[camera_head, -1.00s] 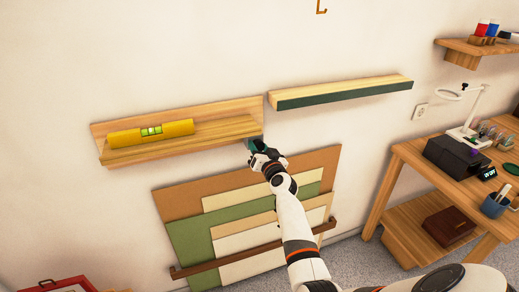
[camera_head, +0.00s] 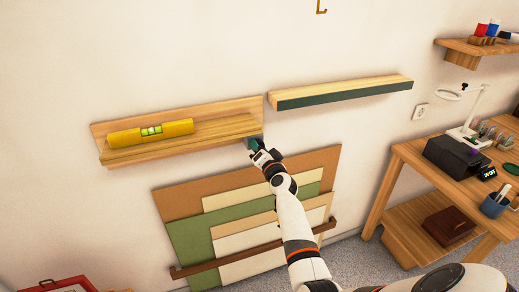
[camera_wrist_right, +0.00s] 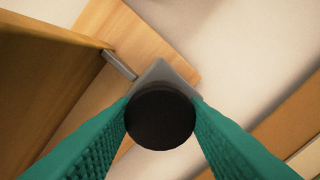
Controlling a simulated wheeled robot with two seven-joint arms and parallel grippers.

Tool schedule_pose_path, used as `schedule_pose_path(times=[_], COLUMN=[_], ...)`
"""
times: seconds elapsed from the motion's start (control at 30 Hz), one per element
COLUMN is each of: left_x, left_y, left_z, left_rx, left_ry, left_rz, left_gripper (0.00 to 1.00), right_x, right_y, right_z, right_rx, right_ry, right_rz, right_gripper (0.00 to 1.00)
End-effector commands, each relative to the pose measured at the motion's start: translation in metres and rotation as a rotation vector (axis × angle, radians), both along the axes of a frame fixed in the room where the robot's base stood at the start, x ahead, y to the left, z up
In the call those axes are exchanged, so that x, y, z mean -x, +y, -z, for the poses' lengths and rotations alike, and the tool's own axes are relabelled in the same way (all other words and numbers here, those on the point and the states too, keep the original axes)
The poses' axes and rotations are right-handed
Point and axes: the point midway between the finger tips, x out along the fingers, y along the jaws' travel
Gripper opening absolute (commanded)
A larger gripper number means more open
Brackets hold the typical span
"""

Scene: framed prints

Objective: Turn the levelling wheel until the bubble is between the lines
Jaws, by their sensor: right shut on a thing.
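A yellow spirit level (camera_head: 179,128) lies on the left wooden shelf (camera_head: 225,134), with a green vial (camera_head: 151,131) near its middle. The bubble is too small to place surely against the lines. The levelling wheel (camera_wrist_right: 160,116), a dark round knob, sits on a grey bracket (camera_wrist_right: 164,72) at the shelf's right end. My right gripper (camera_head: 255,148) is at the wheel below that end. In the wrist view its green fingers (camera_wrist_right: 160,125) are shut on the wheel from both sides. My left gripper is not in view.
A second shelf (camera_head: 340,93) with a dark green front hangs to the right. Boards (camera_head: 190,238) lean on the wall below my right gripper. A workbench (camera_head: 405,155) stands at the right.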

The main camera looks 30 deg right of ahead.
Motion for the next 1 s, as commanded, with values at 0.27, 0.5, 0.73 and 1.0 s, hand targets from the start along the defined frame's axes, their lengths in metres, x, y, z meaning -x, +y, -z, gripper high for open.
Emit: schedule_pose_path(times=[0.27,0.5,0.73,1.0], left_x=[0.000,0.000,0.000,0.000], left_y=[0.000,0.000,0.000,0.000], left_z=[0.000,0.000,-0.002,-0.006], left_rx=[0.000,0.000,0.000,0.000], left_ry=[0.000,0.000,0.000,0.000], left_rz=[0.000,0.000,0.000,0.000], left_gripper=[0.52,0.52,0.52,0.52], right_x=[0.000,0.000,0.010,0.063], right_y=[0.000,0.000,0.003,0.015], right_z=[0.001,0.000,0.000,0.001], right_rx=[0.001,0.002,0.002,0.003], right_ry=[0.002,0.001,0.001,0.002], right_rz=[0.000,-0.001,-0.001,0.001], right_gripper=[0.53,0.62,0.62,0.62])
